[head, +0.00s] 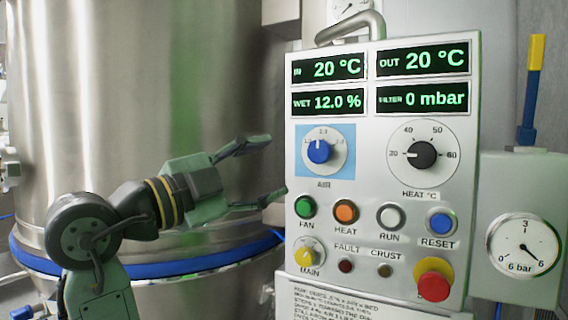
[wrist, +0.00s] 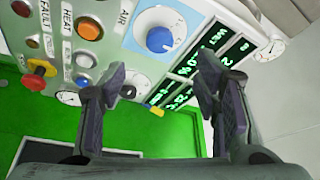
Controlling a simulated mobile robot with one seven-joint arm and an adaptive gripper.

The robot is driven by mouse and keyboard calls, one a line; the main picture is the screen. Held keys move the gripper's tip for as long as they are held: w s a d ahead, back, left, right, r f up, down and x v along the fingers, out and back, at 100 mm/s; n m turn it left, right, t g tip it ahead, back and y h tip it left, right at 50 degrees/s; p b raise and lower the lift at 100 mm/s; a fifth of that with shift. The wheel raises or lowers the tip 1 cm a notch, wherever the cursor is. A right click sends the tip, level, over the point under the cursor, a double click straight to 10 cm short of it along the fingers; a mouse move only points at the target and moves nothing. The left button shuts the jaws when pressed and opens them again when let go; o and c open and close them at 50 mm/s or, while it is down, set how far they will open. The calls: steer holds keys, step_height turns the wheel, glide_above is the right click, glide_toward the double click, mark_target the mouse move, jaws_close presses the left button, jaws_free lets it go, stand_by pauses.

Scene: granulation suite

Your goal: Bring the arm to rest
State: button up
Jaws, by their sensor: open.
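My gripper (head: 277,166) is in the middle of the head view, left of the control panel (head: 380,180), with its two fingers spread and pointing right at the panel's left edge. Nothing is between the fingers. The lower fingertip looks close to the panel edge; I cannot tell whether it touches. In the wrist view my gripper (wrist: 162,67) also shows its two fingers apart and empty. The AIR knob (wrist: 160,39) on its white dial lies beyond them there; the head view shows this blue knob (head: 319,151) too.
The panel carries displays (head: 423,61), the HEAT knob (head: 422,155), several buttons and a red stop knob (head: 433,280). A large steel vessel (head: 140,90) with a blue band (head: 190,266) stands behind my arm. A pressure gauge (head: 523,246) is at the right.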

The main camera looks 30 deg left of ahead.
steer(key=shift+s+a+f, duration=0.1)
steer(key=shift+s+a, duration=0.1)
steer(key=shift+s, duration=0.2)
